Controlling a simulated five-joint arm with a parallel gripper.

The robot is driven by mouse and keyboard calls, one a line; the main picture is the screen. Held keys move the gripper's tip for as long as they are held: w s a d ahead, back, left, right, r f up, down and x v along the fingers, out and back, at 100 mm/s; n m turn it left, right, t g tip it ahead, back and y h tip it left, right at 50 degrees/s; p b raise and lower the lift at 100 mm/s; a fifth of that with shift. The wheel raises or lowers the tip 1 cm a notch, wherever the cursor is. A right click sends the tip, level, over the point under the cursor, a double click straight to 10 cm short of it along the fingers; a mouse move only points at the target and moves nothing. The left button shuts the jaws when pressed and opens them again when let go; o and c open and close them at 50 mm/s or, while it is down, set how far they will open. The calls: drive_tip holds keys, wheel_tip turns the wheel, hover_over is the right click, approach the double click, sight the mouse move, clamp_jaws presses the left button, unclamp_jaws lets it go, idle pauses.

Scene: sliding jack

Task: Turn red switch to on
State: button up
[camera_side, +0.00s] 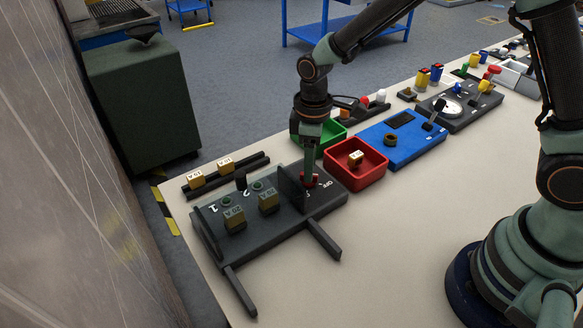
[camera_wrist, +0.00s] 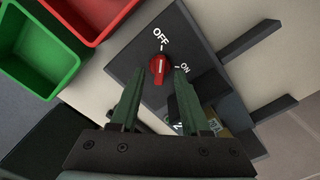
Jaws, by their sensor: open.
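The red switch (camera_side: 313,181) is a round knob on the right end of the dark grey panel (camera_side: 262,228) in the side view. In the wrist view, the red switch (camera_wrist: 161,67) carries a white mark that points toward the OFF label (camera_wrist: 161,38). The ON label (camera_wrist: 184,67) is to its right. My gripper (camera_side: 308,172) points down over the switch. In the wrist view my gripper (camera_wrist: 168,70) is open, with its fingertips on either side of the knob. I cannot tell whether they touch it.
A dark upright divider (camera_side: 291,188) stands on the panel left of the switch. Yellow blocks (camera_side: 235,219) sit beyond it. A red bin (camera_side: 350,178) and a green bin (camera_side: 325,138) stand close behind the switch. The front table area (camera_side: 400,240) is clear.

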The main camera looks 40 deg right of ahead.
drive_tip(key=shift+f, duration=0.95)
clamp_jaws()
